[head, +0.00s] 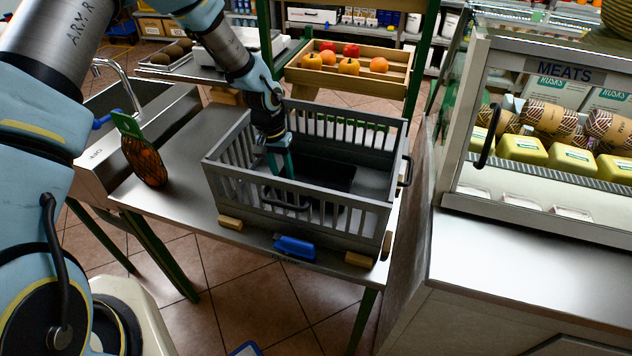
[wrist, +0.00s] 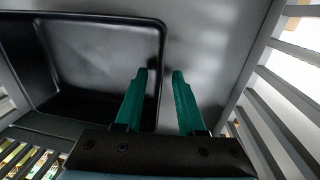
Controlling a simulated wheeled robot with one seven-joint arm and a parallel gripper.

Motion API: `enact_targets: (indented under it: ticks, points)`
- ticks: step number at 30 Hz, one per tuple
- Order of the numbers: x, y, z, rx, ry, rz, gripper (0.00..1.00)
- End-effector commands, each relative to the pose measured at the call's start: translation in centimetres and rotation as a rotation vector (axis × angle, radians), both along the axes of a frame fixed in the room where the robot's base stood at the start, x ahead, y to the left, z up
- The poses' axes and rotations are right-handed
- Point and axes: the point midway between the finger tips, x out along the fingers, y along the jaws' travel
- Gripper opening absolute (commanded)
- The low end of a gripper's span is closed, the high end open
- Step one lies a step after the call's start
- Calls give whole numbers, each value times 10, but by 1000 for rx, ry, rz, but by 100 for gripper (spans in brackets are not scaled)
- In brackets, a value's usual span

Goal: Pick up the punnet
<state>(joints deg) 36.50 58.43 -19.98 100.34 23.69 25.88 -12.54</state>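The punnet is a black, empty, open tray (head: 330,174) lying inside a grey slatted crate (head: 297,190) on the metal table. In the wrist view the punnet (wrist: 95,60) fills the upper left, with its right wall running between my two fingers. My gripper (head: 280,165) reaches down into the crate at the punnet's left end in the head view. Its teal fingers (wrist: 160,72) are open, with a clear gap on each side of that wall. I cannot tell whether the fingertips are below the rim.
Crate slats (wrist: 285,95) stand close to the right of my fingers. A net bag of orange produce (head: 145,160) is left of the crate. A fruit tray (head: 350,72) is behind it, and a meat display case (head: 560,205) stands to the right.

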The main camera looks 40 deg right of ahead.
Motion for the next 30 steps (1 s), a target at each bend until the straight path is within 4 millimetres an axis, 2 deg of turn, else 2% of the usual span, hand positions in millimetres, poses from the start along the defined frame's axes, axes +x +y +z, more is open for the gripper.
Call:
enact_targets:
  ticks: [7, 18, 30]
  points:
    - [0, 0, -2, -2, -1, 0, 39]
    - [0, 0, -2, -1, -1, 0, 0]
    - [0, 0, -2, -2, -1, 0, 0]
